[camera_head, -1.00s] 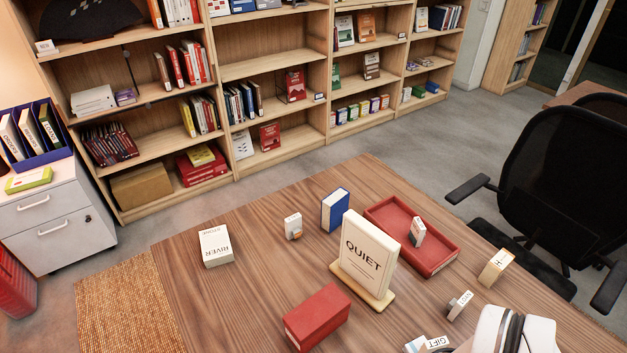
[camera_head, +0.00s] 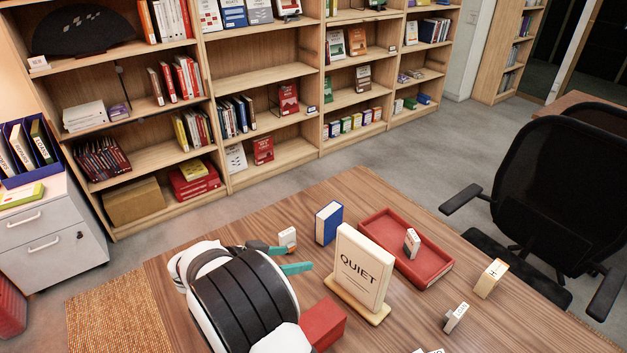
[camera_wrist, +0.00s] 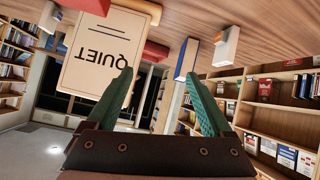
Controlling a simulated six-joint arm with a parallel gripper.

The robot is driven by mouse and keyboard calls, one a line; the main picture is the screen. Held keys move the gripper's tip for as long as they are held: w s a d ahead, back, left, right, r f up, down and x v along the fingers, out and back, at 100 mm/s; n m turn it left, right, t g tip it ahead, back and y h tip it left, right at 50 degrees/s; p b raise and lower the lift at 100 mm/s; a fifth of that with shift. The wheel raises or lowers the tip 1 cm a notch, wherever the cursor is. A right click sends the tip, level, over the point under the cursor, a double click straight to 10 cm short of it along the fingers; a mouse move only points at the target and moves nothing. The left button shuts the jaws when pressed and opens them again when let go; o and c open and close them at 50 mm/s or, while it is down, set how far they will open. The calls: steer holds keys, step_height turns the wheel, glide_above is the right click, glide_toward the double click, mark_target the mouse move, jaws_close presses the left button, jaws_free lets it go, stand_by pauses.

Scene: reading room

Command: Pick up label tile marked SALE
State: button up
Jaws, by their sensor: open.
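I cannot read SALE on any tile. A small white tile with an orange part (camera_head: 287,238) stands on the table just beyond my gripper (camera_head: 300,258); the upper finger partly covers it. In the wrist view this tile (camera_wrist: 226,47) is ahead and right of the right finger. My gripper (camera_wrist: 160,75) is open and empty above the table. Another small tile (camera_head: 411,242) stands in the red tray (camera_head: 447,268). A third white-and-grey tile (camera_head: 456,317) leans at the right. A further tile (camera_head: 430,350) is cut off at the bottom edge.
The QUIET sign (camera_head: 362,268) stands right of my gripper and shows at left in the wrist view (camera_wrist: 100,50). A blue book (camera_head: 329,222) stands beside the small tile. A red box (camera_head: 324,322) and a cream block (camera_head: 491,278) are also on the table.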

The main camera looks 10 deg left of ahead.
mark_target(286, 245)
steer(key=a+f+t, duration=0.1)
steer(key=a+f, duration=0.1)
steer(key=a, duration=0.1)
steer(key=a+f+t+y, duration=0.1)
steer(key=a+f, duration=0.1)
steer(key=a, duration=0.1)
steer(key=a+f+n+t+y, duration=0.1)
steer(key=a, duration=0.3)
steer(key=shift+w+f, duration=0.25)
steer(key=shift+f, duration=0.15)
steer(key=x, duration=1.5)
steer(key=shift+d+r, duration=0.15)
steer(key=shift+r, duration=0.1)
jaws_close()
